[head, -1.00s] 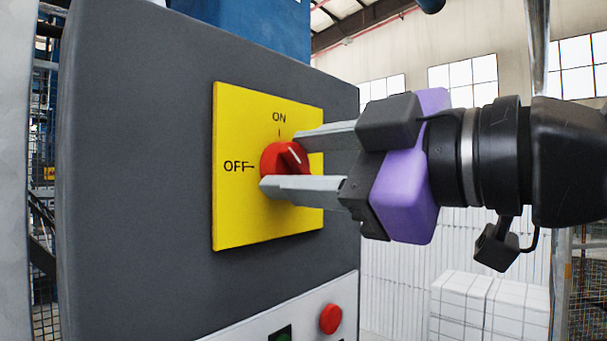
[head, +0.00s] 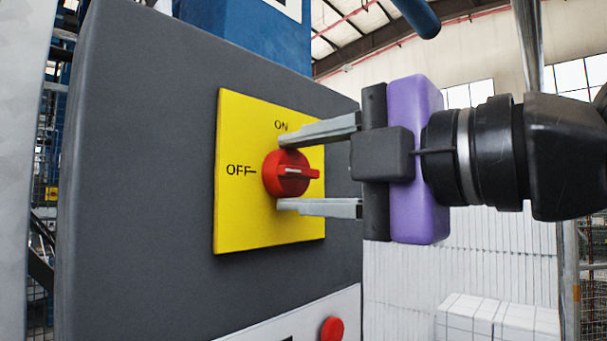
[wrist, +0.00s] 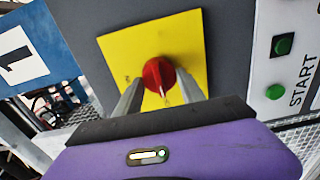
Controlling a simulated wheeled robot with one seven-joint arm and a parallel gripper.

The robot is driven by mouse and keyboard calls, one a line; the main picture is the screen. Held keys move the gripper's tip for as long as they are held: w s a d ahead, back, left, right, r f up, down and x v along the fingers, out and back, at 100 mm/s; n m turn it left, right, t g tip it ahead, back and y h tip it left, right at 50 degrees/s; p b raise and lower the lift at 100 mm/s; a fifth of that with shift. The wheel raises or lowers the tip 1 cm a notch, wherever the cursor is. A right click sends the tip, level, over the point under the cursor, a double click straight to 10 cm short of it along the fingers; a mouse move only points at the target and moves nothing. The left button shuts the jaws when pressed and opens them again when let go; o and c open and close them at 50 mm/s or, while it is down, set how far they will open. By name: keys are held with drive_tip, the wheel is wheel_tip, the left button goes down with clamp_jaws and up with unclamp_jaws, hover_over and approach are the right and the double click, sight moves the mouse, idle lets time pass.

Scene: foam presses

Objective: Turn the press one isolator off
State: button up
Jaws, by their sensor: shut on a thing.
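The red isolator knob (head: 287,173) sits on a yellow plate (head: 240,215) marked ON at the top and OFF at the left. In the head view the white line on its grip lies level, in line with the OFF mark. My gripper (head: 279,173) is shut on the knob, one grey finger above it and one below. The wrist view also shows the knob (wrist: 158,75) between the fingers, its white line pointing down toward my gripper. The fingers partly cover the plate.
The plate is on a dark grey cabinet (head: 140,150). A red button (head: 332,329) is below, on a white panel. The wrist view shows a green START button (wrist: 282,45) and a number 1 sign (wrist: 20,55). White stacked blocks (head: 500,315) stand behind.

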idle(0.6)
drive_tip(key=o, duration=1.4)
drive_tip(key=shift+c, duration=0.2)
drive_tip(key=b+v, duration=0.1)
drive_tip(key=v, duration=0.6)
drive_tip(key=shift+s+d+b, duration=0.3)
drive_tip(key=shift+b, duration=0.1)
